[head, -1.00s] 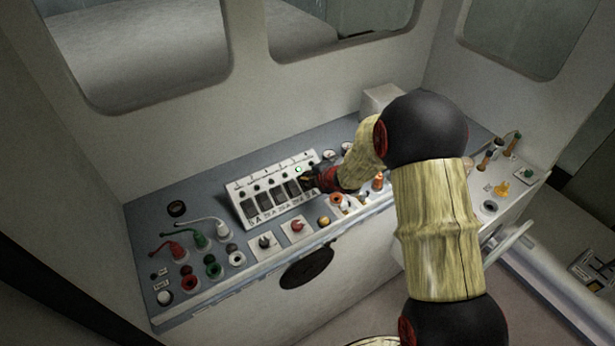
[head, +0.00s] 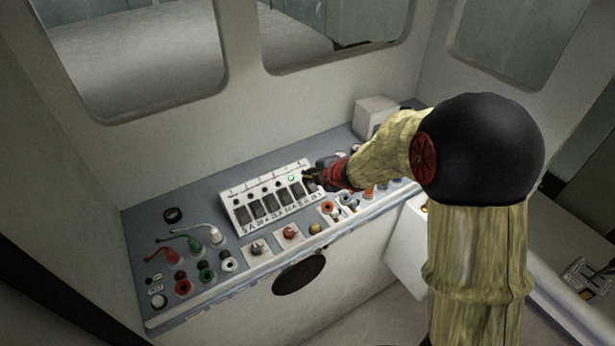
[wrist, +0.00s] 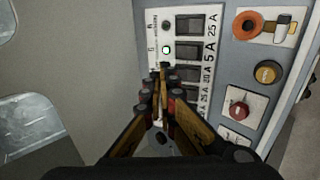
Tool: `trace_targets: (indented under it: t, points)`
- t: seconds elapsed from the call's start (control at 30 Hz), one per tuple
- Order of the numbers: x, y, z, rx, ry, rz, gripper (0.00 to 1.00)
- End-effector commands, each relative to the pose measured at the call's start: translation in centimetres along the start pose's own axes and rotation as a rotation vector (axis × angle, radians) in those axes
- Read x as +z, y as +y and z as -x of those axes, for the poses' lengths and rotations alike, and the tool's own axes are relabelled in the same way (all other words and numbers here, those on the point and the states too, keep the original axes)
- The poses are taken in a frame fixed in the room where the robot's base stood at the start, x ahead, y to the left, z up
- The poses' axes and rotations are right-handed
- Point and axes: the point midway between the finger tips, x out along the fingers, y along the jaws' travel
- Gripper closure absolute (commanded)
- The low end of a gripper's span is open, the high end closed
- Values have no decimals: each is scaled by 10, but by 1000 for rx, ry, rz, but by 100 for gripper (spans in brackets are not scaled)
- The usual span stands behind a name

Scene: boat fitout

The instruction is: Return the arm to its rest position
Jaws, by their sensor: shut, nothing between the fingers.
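My gripper (head: 312,181) is at the right end of the white breaker panel (head: 235,205) in the head view, pointing left toward it. In the wrist view my gripper (wrist: 158,82) has its fingers together, with nothing between them, in front of the panel (wrist: 207,12). A green lamp (head: 291,178) is lit near the panel's right end; it also shows in the wrist view (wrist: 166,50). Dark rocker switches line the panel. I cannot tell whether the fingertips touch it. My arm rises on the right and hides part of the console.
The grey console (head: 140,235) carries red, green and white levers (head: 190,237) at the left and knobs (head: 290,231) along its front. A pale box (head: 375,113) stands at the back right. Walls with windows close in behind. The space above the console's left half is clear.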

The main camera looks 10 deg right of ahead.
Motion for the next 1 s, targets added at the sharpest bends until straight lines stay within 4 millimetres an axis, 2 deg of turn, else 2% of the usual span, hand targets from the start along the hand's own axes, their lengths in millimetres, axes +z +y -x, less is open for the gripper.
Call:
trace_targets:
  t: [0.67,0.77,0.87,0.9,1.0]
  points:
    - [1,1,5,-2,-2,-20,100]
    - [15,-11,5,-44,-59,-106,100]
    - [37,-44,11,-121,-166,-277,100]
    - [45,-58,17,-153,-218,-359,100]
    - [63,-85,45,-206,-354,-569,100]
